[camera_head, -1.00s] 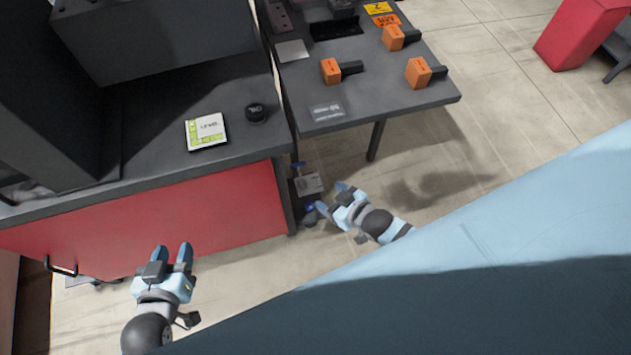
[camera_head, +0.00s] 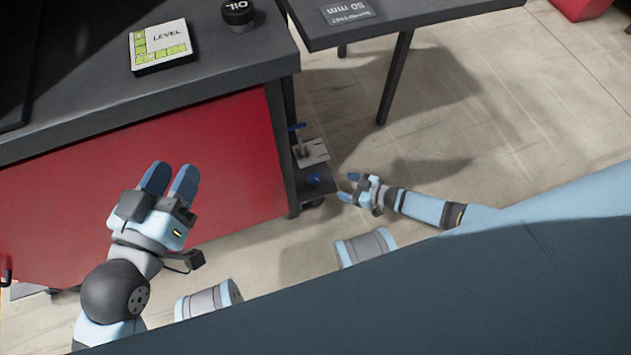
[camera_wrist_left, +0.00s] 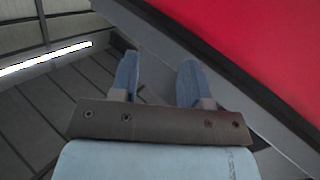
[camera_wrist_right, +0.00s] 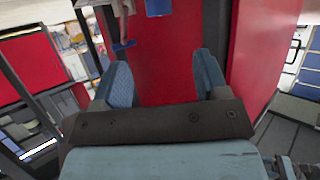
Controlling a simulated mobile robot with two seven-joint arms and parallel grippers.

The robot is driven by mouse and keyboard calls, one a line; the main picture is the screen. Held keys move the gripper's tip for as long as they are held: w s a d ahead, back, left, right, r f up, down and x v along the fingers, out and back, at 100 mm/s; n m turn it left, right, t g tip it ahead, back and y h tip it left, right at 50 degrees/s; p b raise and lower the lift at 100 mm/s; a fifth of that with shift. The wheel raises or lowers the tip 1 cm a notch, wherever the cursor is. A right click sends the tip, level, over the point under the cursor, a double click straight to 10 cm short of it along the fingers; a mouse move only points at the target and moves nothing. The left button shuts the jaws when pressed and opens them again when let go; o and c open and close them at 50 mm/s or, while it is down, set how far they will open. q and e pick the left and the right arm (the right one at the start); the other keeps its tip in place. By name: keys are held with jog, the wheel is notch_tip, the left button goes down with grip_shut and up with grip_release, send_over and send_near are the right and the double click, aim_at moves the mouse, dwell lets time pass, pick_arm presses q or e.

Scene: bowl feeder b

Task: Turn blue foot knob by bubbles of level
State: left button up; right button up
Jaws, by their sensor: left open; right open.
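The level (camera_head: 160,46) lies on the dark bench top at the upper left of the head view, with green bubble vials along two edges. A small round blue knob (camera_head: 314,180) sits low on a dark shelf beside the bench's right leg. My right gripper (camera_head: 350,188) is open and empty, just right of the blue knob and apart from it. In the right wrist view its fingers (camera_wrist_right: 160,80) stand wide apart with red panel between them. My left gripper (camera_head: 170,180) is open and empty in front of the red cabinet panel; its fingers (camera_wrist_left: 158,80) also show in the left wrist view.
A black oil cap (camera_head: 238,14) stands on the bench right of the level. A blue-handled valve (camera_head: 300,128) and grey plate (camera_head: 311,153) are above the knob. The side table (camera_head: 420,14) overhangs at upper right. Floor (camera_head: 510,130) is clear to the right.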

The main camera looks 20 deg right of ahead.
aim_at(315, 178)
jog(key=b+x, duration=0.2)
jog(key=x, duration=0.2)
jog(key=b+x, duration=0.2)
jog(key=x, duration=0.2)
jog(key=b+x, duration=0.2)
jog(key=x, duration=0.2)
jog(key=shift+w+a+f+b, duration=0.15)
jog(key=shift+f+b, duration=0.25)
jog(key=shift+w+a, duration=0.35)
jog(key=shift+a, duration=0.05)
pick_arm(q)
jog(key=w+m, duration=0.1)
jog(key=w+a+m+t, duration=0.1)
jog(key=m, duration=0.1)
jog(key=w+m+h, duration=0.1)
jog(key=shift+a+f+t, duration=0.3)
jog(key=shift+a, duration=0.1)
pick_arm(e)
jog(key=c, duration=0.9)
jog(key=shift+w+n+g+y, duration=0.1)
jog(key=shift+n+g+y, duration=0.5)
jog(key=shift+n+g, duration=0.2)
jog(key=shift+n+g+y, duration=0.3)
jog(key=shift+g, duration=0.1)
